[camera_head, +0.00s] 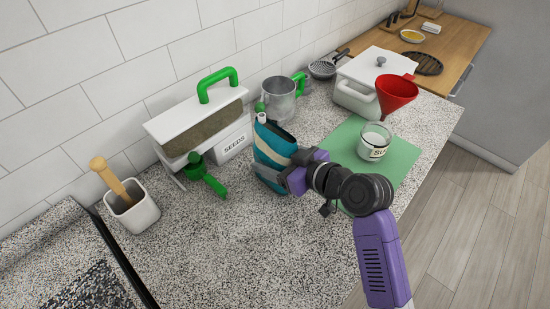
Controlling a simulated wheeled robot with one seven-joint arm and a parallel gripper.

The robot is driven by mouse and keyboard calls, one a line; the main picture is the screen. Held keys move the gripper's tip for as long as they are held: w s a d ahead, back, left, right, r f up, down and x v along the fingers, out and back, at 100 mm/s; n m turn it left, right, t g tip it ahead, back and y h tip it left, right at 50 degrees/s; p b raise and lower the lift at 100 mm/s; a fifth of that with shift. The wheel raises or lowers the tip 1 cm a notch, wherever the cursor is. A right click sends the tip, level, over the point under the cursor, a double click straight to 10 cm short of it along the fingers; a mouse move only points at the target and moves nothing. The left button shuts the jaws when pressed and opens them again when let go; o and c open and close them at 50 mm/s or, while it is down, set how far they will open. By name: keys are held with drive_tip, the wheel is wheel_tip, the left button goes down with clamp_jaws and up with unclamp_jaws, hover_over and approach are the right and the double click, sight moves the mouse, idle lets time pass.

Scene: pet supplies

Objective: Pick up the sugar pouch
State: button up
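A teal pouch (275,143) with a pale band and a light top corner stands upright on the speckled counter, in the middle of the head view. No readable label on it shows. My gripper (268,174) reaches in from the right at the pouch's lower part. One grey finger lies across the front of the pouch; the other finger is hidden, so I cannot tell whether the grip is closed on it. The pouch's base seems to be at counter level.
A seeds box (231,139), green scoop (206,177) and metal jug (280,103) stand nearby. The front-left counter (235,245) is clear.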

drive_tip(key=c, duration=1.1)
drive_tip(key=shift+r, duration=0.15)
drive_tip(key=shift+c, duration=0.9)
drive_tip(key=shift+r, duration=0.1)
